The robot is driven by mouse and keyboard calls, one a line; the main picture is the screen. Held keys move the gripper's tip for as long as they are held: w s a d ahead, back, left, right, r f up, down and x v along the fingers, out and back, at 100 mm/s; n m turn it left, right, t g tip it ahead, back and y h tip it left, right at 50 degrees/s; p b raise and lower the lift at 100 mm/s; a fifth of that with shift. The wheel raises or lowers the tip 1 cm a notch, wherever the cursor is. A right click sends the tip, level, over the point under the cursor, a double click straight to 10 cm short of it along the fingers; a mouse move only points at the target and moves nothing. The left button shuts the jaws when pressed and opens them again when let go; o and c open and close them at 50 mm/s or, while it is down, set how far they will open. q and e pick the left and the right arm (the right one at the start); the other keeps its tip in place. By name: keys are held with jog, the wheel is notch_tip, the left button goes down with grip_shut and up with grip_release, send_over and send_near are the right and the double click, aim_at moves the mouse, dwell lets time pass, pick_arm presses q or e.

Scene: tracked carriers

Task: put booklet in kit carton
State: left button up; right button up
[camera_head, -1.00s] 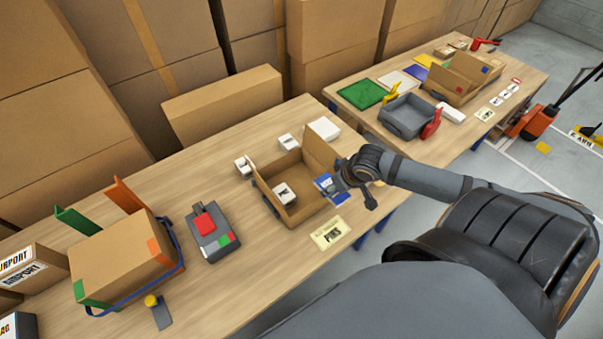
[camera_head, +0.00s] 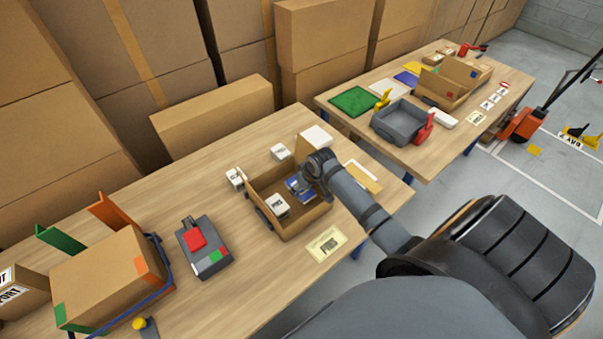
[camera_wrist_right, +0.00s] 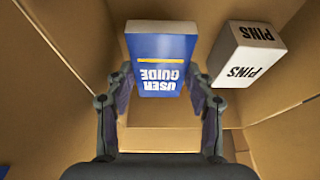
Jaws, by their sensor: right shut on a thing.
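The blue booklet, marked USER GUIDE (camera_wrist_right: 162,62), is held between the fingers of my right gripper (camera_wrist_right: 162,92), which is shut on it. In the head view the booklet (camera_head: 295,188) shows inside the open kit carton (camera_head: 297,222), at its right part. In the right wrist view the carton's inner walls (camera_wrist_right: 65,75) surround the booklet. A white PINS box (camera_wrist_right: 246,53) lies in the carton beside the booklet, apart from it; it also shows in the head view (camera_head: 277,205). Whether the booklet touches the carton floor I cannot tell. My left gripper is not in view.
A yellow PINS card (camera_head: 326,244) lies in front of the carton. Small white boxes (camera_head: 281,152) stand behind it. A grey device with a red top (camera_head: 203,247) and a strapped carton (camera_head: 110,278) are at left. A second table (camera_head: 430,160) stands at right.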

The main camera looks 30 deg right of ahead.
aim_at(301, 192)
notch_tip(301, 192, down, 2)
jog(key=shift+a+f+p, duration=0.1)
jog(key=shift+f+p, duration=0.1)
jog(key=shift+p, duration=0.3)
jog(key=shift+f, duration=0.3)
jog(key=shift+w+f, duration=0.1)
jog(key=o, duration=0.9)
jog(key=shift+o, duration=0.2)
jog(key=v, duration=1.2)
